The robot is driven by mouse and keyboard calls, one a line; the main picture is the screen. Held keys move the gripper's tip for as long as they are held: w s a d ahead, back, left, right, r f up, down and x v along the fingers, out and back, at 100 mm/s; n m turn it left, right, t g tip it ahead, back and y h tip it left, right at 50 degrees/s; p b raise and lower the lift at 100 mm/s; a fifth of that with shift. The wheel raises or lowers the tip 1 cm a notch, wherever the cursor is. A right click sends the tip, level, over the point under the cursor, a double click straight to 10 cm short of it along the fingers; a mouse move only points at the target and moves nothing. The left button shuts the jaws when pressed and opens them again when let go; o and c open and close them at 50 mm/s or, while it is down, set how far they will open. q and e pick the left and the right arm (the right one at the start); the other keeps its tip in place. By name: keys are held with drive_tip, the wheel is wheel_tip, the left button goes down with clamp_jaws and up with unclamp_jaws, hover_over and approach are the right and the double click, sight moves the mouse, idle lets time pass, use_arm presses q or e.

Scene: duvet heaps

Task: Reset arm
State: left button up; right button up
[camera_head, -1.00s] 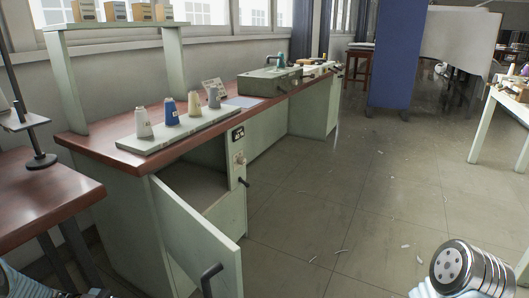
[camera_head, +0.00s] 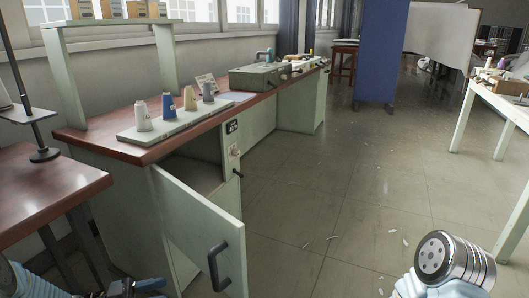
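My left arm shows only at the bottom left edge. A dark part at its end, likely my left gripper (camera_head: 136,288), is cut off by the frame near the foot of the open cabinet door (camera_head: 199,232); its fingers cannot be made out. My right arm shows at the bottom right as a silver, round-ended link with pale blue parts. My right gripper is not in view. The pale green door stands swung out from the workbench (camera_head: 118,150), with a dark handle (camera_head: 217,266) on its face.
Several thread cones (camera_head: 167,107) stand on a pale board on the workbench, with a green case (camera_head: 258,79) farther back. A red-brown table (camera_head: 45,190) is at the left, a white table (camera_head: 482,99) at the right. The floor between is open, with small scraps.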

use_arm(q)
drive_tip(key=w+d+f+n+t+y, duration=0.5)
drive_tip(key=w+d+f+n+y, duration=0.4)
drive_tip(key=f, duration=0.4)
drive_tip(key=s+d+f+n+g+y, duration=0.1)
drive_tip(key=s+d+f+n+g, duration=0.1)
drive_tip(key=s, duration=0.5)
drive_tip(key=s+d+f+n+g+y, duration=0.1)
drive_tip(key=s+d+f+n+g, duration=0.1)
drive_tip(key=s+f+g, duration=0.3)
drive_tip(key=s+d+f+n+g+y, duration=0.2)
drive_tip(key=s+f, duration=0.4)
drive_tip(key=s, duration=0.4)
drive_tip(key=d+g, duration=0.1)
drive_tip(key=d, duration=0.1)
drive_tip(key=shift+d+n+g, duration=0.3)
drive_tip(key=shift+n+g, duration=0.1)
